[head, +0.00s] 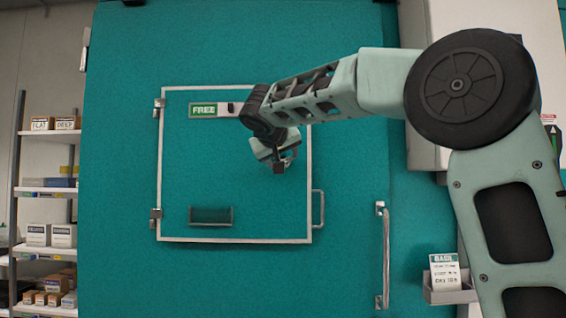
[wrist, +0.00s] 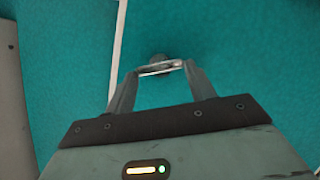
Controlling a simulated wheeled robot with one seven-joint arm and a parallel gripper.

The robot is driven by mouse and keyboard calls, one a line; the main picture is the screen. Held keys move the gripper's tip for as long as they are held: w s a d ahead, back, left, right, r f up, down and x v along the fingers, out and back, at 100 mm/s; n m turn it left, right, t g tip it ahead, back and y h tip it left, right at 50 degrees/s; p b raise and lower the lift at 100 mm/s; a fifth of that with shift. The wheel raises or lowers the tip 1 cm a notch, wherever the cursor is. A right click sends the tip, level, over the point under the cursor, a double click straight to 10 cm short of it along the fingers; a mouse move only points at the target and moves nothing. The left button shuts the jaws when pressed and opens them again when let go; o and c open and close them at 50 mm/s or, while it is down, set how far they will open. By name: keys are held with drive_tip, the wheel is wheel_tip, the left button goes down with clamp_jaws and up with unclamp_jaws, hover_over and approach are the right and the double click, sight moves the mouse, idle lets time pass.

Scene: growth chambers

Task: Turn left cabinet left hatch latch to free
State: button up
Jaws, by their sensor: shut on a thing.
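The left hatch (head: 235,190) is a square panel with a pale frame on the teal cabinet (head: 115,130), and it sits closed. A green "FREE" sign (head: 203,110) is on its upper part, with a small dark piece beside it. My gripper (head: 283,163) is at the hatch's right side in the head view, below the sign. In the wrist view, my gripper (wrist: 160,72) is shut on the latch (wrist: 160,67), a thin pale bar on a dark round base. In the head view my gripper hides the latch.
Hinges (head: 157,217) line the hatch's left edge. A hatch handle (head: 318,209) and a tall vertical handle (head: 383,255) are to the right. A small ledge (head: 211,216) is low on the hatch. Shelves (head: 45,250) stand at far left; a card holder (head: 449,290) is lower right.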

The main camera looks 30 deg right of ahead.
drive_tip(key=shift+w+a+f+n+h+b, duration=0.2)
drive_tip(key=shift+n+h+b, duration=0.75)
drive_tip(key=shift+n, duration=0.7)
drive_tip(key=shift+s+a+f+n+h+b, duration=0.1)
drive_tip(key=shift+f+n+h+b, duration=0.2)
drive_tip(key=shift+n+h+b, duration=1.05)
drive_tip(key=shift+w+a+f+n+h+b, duration=0.25)
drive_tip(key=shift+n+b, duration=0.55)
drive_tip(key=shift+n, duration=1.2)
drive_tip(key=shift+s+d, duration=0.1)
drive_tip(key=shift+d, duration=0.05)
drive_tip(key=o, duration=1)
drive_tip(key=b+v, duration=0.1)
drive_tip(key=v, duration=1.6)
drive_tip(key=shift+a+f+b, duration=0.1)
drive_tip(key=shift+a+b, duration=0.15)
drive_tip(key=shift+b, duration=0.15)
